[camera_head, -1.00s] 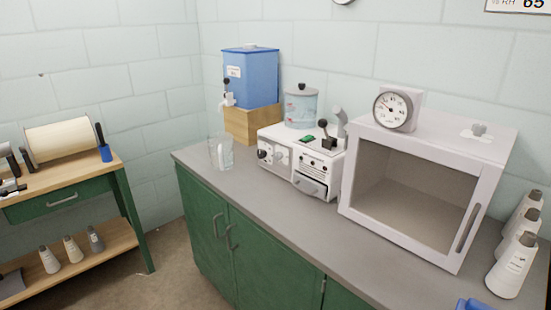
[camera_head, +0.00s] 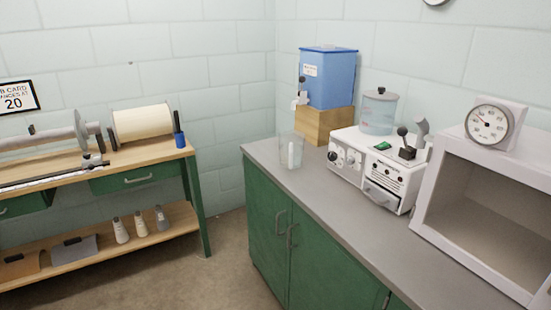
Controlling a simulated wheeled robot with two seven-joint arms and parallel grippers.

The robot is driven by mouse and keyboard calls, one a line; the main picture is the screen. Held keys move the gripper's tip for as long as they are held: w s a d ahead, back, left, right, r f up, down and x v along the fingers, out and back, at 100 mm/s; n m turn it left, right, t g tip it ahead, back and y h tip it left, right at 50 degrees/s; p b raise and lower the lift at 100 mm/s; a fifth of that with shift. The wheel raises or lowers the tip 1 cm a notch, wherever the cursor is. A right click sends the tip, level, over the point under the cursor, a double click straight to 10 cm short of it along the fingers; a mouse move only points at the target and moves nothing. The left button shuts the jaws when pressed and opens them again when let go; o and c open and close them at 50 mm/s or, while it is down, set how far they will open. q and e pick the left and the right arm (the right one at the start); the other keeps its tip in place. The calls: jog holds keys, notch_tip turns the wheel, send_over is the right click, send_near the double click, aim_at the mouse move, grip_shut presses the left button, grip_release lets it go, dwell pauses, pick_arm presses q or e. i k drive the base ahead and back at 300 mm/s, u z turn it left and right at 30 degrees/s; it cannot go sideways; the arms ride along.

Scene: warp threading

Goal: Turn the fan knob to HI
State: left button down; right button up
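A white machine (camera_head: 376,166) with a clear water tank (camera_head: 379,112) stands on the grey counter. Its front carries a dark knob (camera_head: 333,155) at the left end, a round dial (camera_head: 354,160) beside it and several small dark controls further right. The markings are too small to read, so I cannot tell which control is the fan knob or where it points. A green switch (camera_head: 382,146) and a black lever (camera_head: 405,140) are on top. Neither of my grippers is in view.
A blue water dispenser (camera_head: 330,80) sits on a wooden block (camera_head: 322,125). A clear beaker (camera_head: 291,152) stands near the counter's left edge. A white open-fronted cabinet (camera_head: 480,205) with a round gauge (camera_head: 489,124) is at right. A wooden bench (camera_head: 150,158) is at left, with floor between.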

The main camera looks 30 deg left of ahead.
aim_at(350, 160)
jog(key=u, duration=2)
jog(key=i, duration=3.05)
jog(key=z, duration=2.2)
